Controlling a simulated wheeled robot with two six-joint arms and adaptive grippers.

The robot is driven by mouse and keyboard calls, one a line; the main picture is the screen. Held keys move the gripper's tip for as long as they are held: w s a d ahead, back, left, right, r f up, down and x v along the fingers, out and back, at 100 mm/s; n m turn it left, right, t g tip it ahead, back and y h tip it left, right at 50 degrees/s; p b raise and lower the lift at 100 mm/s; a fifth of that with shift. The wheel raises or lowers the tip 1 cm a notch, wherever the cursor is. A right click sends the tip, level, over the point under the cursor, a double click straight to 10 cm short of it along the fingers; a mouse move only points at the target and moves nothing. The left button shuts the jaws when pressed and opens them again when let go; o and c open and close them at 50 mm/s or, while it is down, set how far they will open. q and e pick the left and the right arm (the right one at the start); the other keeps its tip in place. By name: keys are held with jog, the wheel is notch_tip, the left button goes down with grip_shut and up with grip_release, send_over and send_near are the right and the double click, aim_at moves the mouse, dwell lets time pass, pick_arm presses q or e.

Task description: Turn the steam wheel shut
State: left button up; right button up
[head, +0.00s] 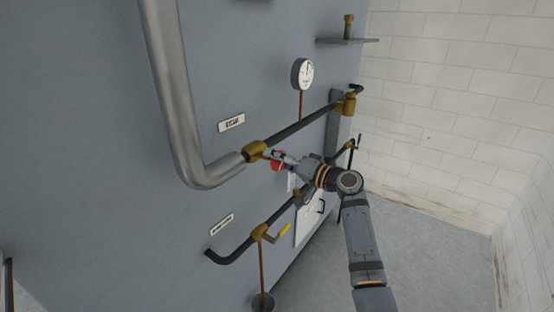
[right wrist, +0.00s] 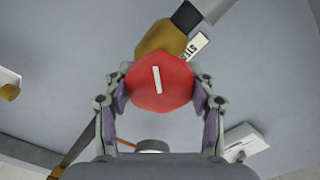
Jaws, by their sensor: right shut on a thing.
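The steam wheel (right wrist: 160,88) is a red, many-sided knob with a white bar mark on its face, standing out from a brass valve body (right wrist: 165,38). In the head view the wheel (head: 277,166) shows as a small red patch below the brass valve (head: 255,150) on the thick grey pipe. My right gripper (right wrist: 162,92) has its two fingers on the left and right sides of the wheel and is shut on it. It also shows in the head view (head: 281,161). In the wrist view the white bar stands nearly upright, tilted slightly. My left gripper is not in view.
A label (head: 231,123) reading steam is on the blue-grey wall panel above the valve. A round gauge (head: 303,73) is up and to the right. A lower pipe carries a brass valve with a yellow lever (head: 281,232). Bare floor (head: 430,240) lies at right.

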jog(key=m+p, duration=0.1)
jog(key=m, duration=0.1)
jog(key=shift+m, duration=0.4)
jog(key=m+p, duration=0.1)
jog(key=m, duration=0.2)
jog(key=shift+m+p, duration=0.3)
jog(key=shift+p, duration=0.05)
jog(key=m+p, duration=0.2)
jog(key=m, duration=0.1)
jog(key=shift+m, duration=0.3)
jog(key=m+p, duration=0.2)
jog(key=m, duration=0.1)
jog(key=shift+m+p, duration=0.3)
jog(key=shift+m, duration=0.1)
jog(key=m+p, duration=0.3)
jog(key=m, duration=0.1)
jog(key=m+p, duration=0.2)
jog(key=m, duration=0.2)
jog(key=shift+s+f+p, duration=0.1)
jog(key=shift+f+p, duration=0.05)
jog(key=shift+p, duration=0.2)
jog(key=m+p, duration=0.1)
jog(key=m, duration=0.1)
jog(key=shift+f+m, duration=0.1)
jog(key=shift+m, duration=0.2)
jog(key=shift+a+f+m+p, duration=0.1)
jog(key=shift+m+p, duration=0.2)
jog(key=shift+m, duration=1.1)
